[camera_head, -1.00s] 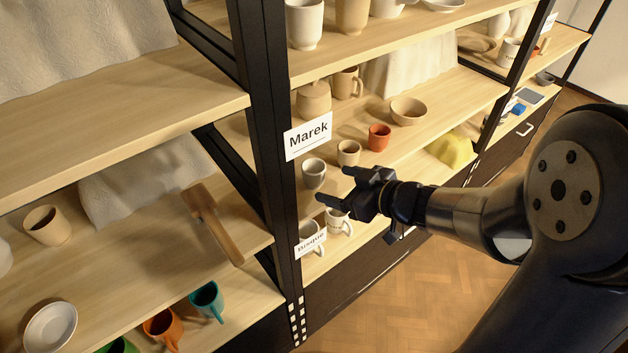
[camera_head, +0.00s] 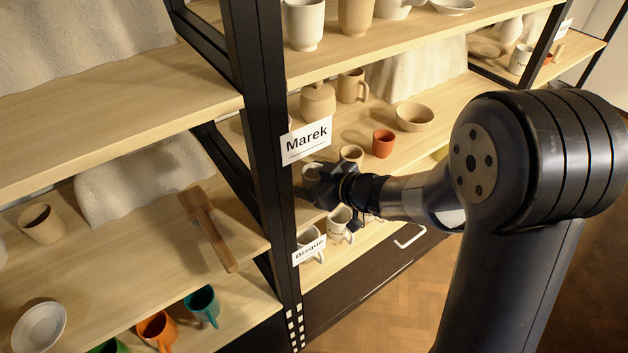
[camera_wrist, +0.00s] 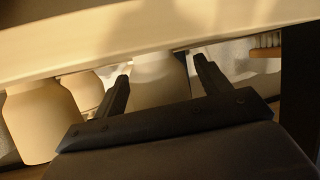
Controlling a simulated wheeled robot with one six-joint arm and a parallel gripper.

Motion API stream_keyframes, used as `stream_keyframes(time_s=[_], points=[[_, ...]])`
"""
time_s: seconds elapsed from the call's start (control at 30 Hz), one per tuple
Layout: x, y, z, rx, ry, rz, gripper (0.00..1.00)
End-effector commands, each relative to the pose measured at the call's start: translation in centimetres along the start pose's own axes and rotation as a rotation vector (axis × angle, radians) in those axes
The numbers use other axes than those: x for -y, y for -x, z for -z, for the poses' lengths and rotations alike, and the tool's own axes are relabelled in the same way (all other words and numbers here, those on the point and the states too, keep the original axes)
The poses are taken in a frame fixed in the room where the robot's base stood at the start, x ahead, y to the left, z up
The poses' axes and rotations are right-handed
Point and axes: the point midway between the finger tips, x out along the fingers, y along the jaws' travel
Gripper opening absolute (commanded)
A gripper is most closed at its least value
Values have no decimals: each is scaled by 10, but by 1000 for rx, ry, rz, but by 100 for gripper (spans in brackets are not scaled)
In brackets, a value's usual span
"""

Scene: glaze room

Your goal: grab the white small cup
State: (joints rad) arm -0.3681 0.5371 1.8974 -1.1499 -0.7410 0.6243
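The white small cup (camera_head: 311,171) stands on the middle shelf behind the Marek label, partly hidden by my gripper (camera_head: 318,185). In the wrist view a pale cup (camera_wrist: 158,78) shows between the two fingers of my gripper (camera_wrist: 162,84). The fingers are apart, one on each side of it, with a gap visible at least on the right. I cannot tell whether either finger touches it.
A beige cup (camera_head: 351,154) and a terracotta cup (camera_head: 383,143) stand right of the white cup. Mugs (camera_head: 340,222) stand on the shelf below. A black post (camera_head: 262,150) is close on the left. A shelf board (camera_wrist: 150,35) runs just above the fingers.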

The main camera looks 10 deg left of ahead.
Motion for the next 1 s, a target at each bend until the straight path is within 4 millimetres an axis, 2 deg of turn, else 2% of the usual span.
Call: stream_keyframes(time_s=[0.07,0.6,0.87,1.0], points=[[0,0,0,0,0,0,65],[0,0,0,0,0,1,21],[0,2,4,-1,1,1,21],[-2,10,23,-5,4,0,21]])
